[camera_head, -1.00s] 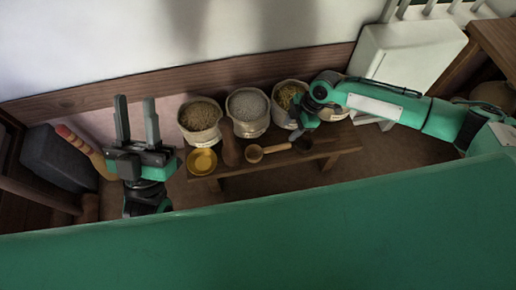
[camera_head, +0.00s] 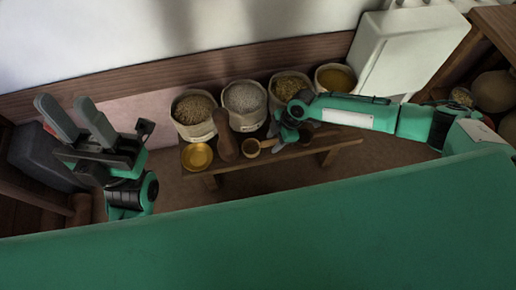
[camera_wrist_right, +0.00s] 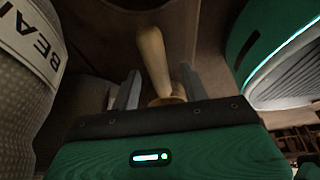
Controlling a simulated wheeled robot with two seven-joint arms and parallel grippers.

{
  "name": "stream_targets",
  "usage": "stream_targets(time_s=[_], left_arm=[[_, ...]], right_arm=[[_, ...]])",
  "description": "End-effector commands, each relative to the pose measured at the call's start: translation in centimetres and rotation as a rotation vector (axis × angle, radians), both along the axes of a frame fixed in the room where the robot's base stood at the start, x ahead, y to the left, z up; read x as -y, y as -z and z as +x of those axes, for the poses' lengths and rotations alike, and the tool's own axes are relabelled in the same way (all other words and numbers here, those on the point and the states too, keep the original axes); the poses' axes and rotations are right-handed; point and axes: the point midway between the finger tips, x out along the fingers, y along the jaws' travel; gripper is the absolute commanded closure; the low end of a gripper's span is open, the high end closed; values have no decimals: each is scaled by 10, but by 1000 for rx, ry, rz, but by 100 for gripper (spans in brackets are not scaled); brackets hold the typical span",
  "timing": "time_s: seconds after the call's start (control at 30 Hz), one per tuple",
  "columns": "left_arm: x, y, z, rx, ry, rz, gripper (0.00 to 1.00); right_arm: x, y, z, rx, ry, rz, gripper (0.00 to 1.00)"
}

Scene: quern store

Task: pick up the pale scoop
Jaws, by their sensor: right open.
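The pale scoop (camera_head: 251,148) lies on the low wooden bench, its round bowl toward the left and its handle toward the right. In the head view the right gripper (camera_head: 288,130) is over the handle end and partly hides it. In the right wrist view a pale wooden handle (camera_wrist_right: 153,58) stands between the two spread fingers of the right gripper (camera_wrist_right: 160,76), with gaps on both sides. My left gripper (camera_head: 66,103) is open and empty, raised at the left, well away from the scoop.
A yellow dish (camera_head: 197,157) and a brown wooden tool (camera_head: 226,147) lie left of the scoop on the bench (camera_head: 235,169). Several filled sacks (camera_head: 243,122) line the back. A sack with lettering (camera_wrist_right: 30,65) is close at the right wrist view's left. A white cabinet (camera_head: 405,50) stands at the back right.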

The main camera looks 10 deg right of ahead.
Motion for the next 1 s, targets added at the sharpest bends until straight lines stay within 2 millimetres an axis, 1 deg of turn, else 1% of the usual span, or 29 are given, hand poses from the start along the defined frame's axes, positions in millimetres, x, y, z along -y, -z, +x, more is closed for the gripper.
stream_targets(time_s=[0.03, 0.1, 0.2, 0.63, 0.67, 0.8, 0.87, 0.9, 1.0], left_arm=[[0, 1, -1, 11, 0, -2, 64], [0, -2, -1, 20, 0, -3, 64], [-1, -5, -2, 23, 0, -3, 64], [0, -3, -1, 15, 1, -3, 64], [0, -3, -1, 15, 1, -3, 64], [0, -3, -1, 13, 1, -2, 64], [0, -2, -1, 13, 1, -2, 64], [0, -2, 0, 13, 1, -2, 64], [0, -2, 0, 12, 0, -2, 64]], right_arm=[[-3, 8, 0, 1, -1, 0, 55], [-4, 10, 0, 1, 0, 0, 55], [-4, 10, 0, 2, 1, 0, 55], [-4, 12, 0, 1, 0, 0, 55], [-4, 12, 0, 1, 0, 0, 56], [-4, 12, 0, 1, 0, 0, 84], [-4, 12, 0, 1, 0, 0, 96], [-4, 12, 0, 1, 0, 0, 100], [-4, 12, 0, 1, 0, 0, 100]])
